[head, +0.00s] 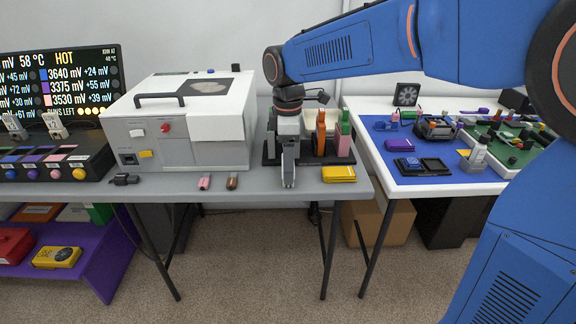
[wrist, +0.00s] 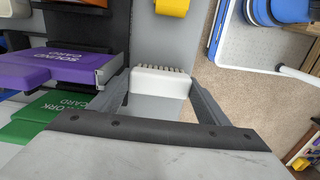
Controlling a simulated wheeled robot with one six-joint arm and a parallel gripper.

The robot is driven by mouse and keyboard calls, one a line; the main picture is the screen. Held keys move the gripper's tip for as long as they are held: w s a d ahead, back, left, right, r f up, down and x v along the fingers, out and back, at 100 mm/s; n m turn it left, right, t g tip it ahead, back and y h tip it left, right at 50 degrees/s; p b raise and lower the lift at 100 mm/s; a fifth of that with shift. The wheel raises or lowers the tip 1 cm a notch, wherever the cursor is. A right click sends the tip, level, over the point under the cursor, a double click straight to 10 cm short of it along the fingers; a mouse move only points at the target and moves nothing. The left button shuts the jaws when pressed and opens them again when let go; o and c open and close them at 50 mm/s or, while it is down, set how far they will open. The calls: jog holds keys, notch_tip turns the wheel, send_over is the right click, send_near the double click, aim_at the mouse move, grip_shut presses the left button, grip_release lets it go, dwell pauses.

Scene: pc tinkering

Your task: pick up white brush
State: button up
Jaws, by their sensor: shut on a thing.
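The white brush (wrist: 160,84) shows in the wrist view as a pale block with a row of bristles along its far edge. My gripper (wrist: 163,92) has one finger at each end of it and is shut on it. In the head view my gripper (head: 289,180) points down near the front edge of the grey table (head: 200,186), in front of the dark card rack. The brush cannot be made out clearly there.
Upright cards, orange (head: 320,132) and green (head: 345,130), stand close at the right. The purple sound card (wrist: 50,72) is just left of my gripper in the wrist view. A yellow item (head: 338,174) lies right. A white machine (head: 190,125) stands left.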

notch_tip(320, 180, up, 18)
dwell(0.4)
jog(key=shift+f, duration=0.1)
jog(key=shift+o, duration=1.3)
